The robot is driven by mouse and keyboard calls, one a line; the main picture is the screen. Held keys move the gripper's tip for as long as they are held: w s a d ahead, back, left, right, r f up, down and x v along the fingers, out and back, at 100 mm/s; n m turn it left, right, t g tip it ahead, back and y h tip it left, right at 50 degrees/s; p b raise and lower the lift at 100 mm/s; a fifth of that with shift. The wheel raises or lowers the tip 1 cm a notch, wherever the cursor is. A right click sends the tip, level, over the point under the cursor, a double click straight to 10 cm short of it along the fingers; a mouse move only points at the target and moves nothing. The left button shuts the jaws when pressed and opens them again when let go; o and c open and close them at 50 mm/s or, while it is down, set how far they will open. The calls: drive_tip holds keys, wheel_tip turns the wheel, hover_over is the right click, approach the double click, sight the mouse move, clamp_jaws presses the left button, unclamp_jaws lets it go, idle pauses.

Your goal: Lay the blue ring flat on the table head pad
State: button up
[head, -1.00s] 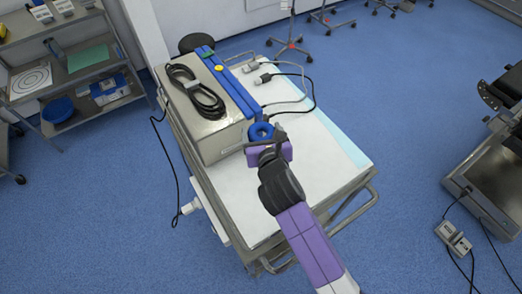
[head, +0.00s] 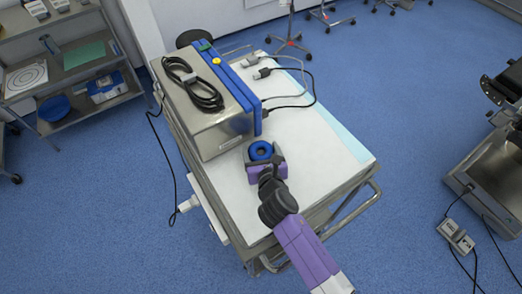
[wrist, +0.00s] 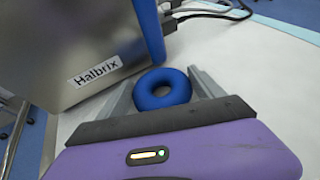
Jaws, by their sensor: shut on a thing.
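The blue ring (head: 251,153) is between the fingers of my gripper (head: 262,151), over the white-covered cart top. In the wrist view the ring (wrist: 161,104) sits between the two grey fingers, which close on its sides. Its hole faces the camera. I cannot tell how far the ring is above the cart cover. Part of the operating table, with black padding (head: 507,87), shows at the right edge of the head view. Most of that table is out of frame, and I cannot tell which pad is the head pad.
A metal box with a blue front (head: 228,127) stands on the cart (head: 305,150), just beyond my gripper, with a coiled black cable on top. Cables lie across the cart's far side. Open blue floor (head: 420,120) separates the cart from the operating table. Shelves (head: 75,65) stand at left.

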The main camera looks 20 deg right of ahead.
drive_tip(key=o, duration=1)
drive_tip(key=shift+f, duration=0.1)
drive_tip(key=o, duration=0.5)
drive_tip(key=shift+c, duration=0.2)
